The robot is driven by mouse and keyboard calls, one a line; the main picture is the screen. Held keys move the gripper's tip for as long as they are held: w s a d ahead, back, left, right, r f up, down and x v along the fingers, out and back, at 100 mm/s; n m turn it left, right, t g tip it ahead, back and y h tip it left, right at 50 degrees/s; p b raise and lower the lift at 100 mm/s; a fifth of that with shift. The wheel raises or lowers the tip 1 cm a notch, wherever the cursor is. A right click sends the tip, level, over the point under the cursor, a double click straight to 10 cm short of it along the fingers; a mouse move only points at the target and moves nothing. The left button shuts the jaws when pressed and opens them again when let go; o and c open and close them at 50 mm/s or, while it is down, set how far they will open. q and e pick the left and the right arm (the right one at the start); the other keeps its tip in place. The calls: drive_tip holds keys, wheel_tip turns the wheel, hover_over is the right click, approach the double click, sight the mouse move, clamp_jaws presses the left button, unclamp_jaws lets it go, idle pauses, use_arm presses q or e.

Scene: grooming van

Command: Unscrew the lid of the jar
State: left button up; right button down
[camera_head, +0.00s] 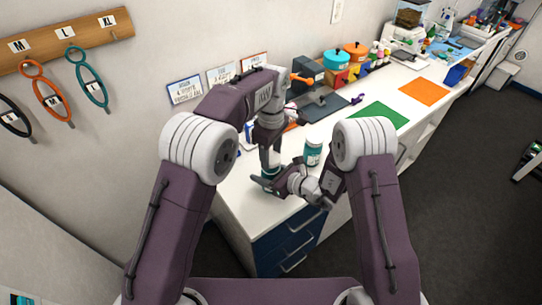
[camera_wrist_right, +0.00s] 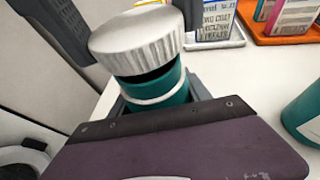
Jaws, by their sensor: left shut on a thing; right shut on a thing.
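The teal jar (camera_wrist_right: 158,92) with a white band stands in the right wrist view between the jaws of my right gripper (camera_head: 268,184), which is shut on its body. Its ribbed silver lid (camera_wrist_right: 137,38) sits over it, with a dark gap showing under the rim; I cannot tell whether threads still engage. In the head view the jar (camera_head: 270,173) is mostly hidden by my grippers.
A second teal jar (camera_head: 313,152) stands just right on the white counter. A green mat (camera_head: 380,116) and an orange mat (camera_head: 424,91) lie farther along. A dark tray (camera_head: 318,106) and colored canisters stand behind. Blue drawers (camera_head: 290,240) are below the counter edge.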

sight(271, 158)
use_arm(q)
drive_tip(key=shift+r, duration=0.15)
drive_tip(key=shift+r, duration=1.95)
use_arm(e)
drive_tip(key=shift+c, duration=2.1)
unclamp_jaws()
use_arm(q)
drive_tip(key=shift+f+b, duration=0.4)
use_arm(e)
drive_tip(key=v, duration=1.2)
